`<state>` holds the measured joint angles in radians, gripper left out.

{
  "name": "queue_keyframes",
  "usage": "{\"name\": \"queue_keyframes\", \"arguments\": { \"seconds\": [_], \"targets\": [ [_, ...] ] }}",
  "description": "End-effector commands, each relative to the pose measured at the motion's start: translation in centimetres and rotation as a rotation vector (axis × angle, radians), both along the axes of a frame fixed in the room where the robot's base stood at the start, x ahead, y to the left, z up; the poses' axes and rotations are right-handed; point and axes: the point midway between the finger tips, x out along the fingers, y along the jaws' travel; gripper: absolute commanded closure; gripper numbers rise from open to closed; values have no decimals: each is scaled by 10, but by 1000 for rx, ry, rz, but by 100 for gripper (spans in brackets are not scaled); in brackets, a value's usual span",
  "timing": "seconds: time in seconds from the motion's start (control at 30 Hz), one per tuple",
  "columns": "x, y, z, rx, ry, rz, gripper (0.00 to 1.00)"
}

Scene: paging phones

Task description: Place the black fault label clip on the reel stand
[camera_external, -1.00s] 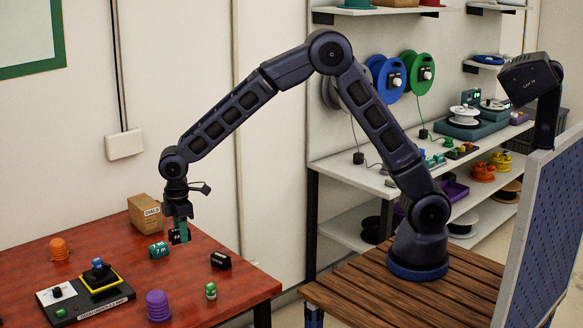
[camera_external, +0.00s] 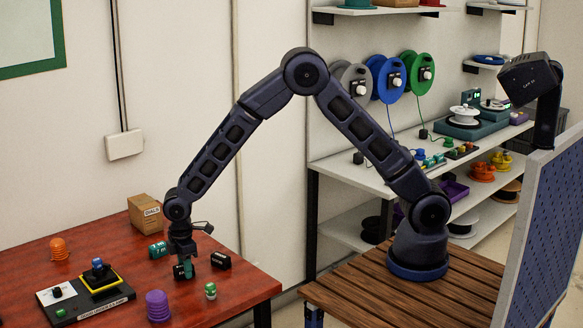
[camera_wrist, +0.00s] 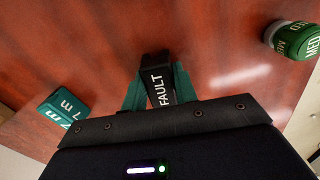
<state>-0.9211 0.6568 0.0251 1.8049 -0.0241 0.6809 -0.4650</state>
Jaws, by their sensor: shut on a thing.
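My gripper (camera_external: 187,268) is shut on the black fault label clip (camera_external: 179,272), low over the red table; I cannot tell if the clip touches the tabletop. In the wrist view the clip (camera_wrist: 157,80) shows white FAULT lettering between the teal fingers of my gripper (camera_wrist: 155,90). A teal base with a white reel (camera_external: 464,119) stands on the wall shelf at the right, far from my gripper. It may be the reel stand, but I cannot tell for sure.
Another black label clip (camera_external: 221,261) lies just right of my gripper. Coloured reels (camera_external: 388,79) hang above the shelf (camera_external: 350,174).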

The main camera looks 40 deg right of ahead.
Motion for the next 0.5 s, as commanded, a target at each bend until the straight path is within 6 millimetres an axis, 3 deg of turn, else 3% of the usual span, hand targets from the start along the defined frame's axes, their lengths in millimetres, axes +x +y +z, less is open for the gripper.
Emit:
{"name": "queue_keyframes", "arguments": {
  "seconds": [0.33,0.37,0.47,0.5],
  "targets": [
    [0,0,-3,0,0,0,93],
    [0,0,-3,0,0,0,70],
    [0,0,-3,0,-1,0,50],
    [0,0,-3,0,-1,0,50]
  ]
}}
